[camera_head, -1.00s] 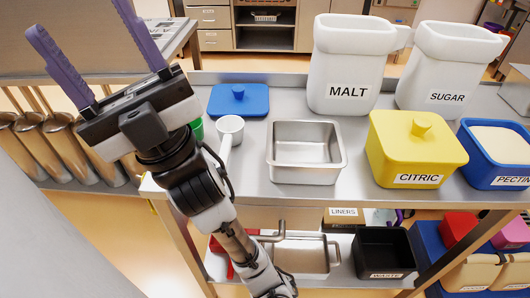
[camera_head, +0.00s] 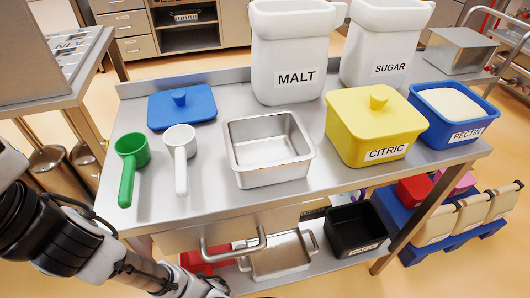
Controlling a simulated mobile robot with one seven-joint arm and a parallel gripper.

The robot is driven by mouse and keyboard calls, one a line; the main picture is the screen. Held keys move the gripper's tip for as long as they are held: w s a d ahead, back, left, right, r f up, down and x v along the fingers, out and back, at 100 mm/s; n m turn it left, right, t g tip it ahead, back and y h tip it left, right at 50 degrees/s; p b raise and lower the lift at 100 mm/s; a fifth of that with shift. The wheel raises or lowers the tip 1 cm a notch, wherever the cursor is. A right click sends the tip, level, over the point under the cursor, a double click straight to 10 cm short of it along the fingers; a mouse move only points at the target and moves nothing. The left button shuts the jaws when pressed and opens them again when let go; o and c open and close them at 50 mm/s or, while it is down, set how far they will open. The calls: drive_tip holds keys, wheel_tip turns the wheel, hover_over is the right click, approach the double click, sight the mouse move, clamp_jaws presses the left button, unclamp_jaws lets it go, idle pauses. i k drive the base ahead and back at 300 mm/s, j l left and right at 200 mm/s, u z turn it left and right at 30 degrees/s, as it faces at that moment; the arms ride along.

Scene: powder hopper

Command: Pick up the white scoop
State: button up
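The white scoop (camera_head: 180,142) lies on the steel table, its cup at the back and its handle pointing toward the front edge. It is in full view and nothing touches it. A green scoop (camera_head: 131,158) lies just to its left, apart from it. My gripper is out of the picture; only my arm's dark and white links show at the lower left, left of and in front of the table. Nothing shows whether the gripper is open or shut.
A blue lid (camera_head: 182,110) lies behind the scoops. An empty steel pan (camera_head: 268,150) stands to their right. The MALT bin (camera_head: 290,50), SUGAR bin (camera_head: 383,45), yellow CITRIC tub (camera_head: 375,125) and blue PECTIN tub (camera_head: 450,115) stand farther right. Bare tabletop lies before the scoops.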

sight(180, 140)
drive_tip(key=k+l+u, duration=0.1)
drive_tip(key=l+u, duration=0.25)
drive_tip(key=k+l+u, duration=0.15)
drive_tip(key=l+u, duration=0.25)
drive_tip(key=k+l+u, duration=0.2)
drive_tip(key=l+u, duration=0.15)
drive_tip(key=i, duration=0.45)
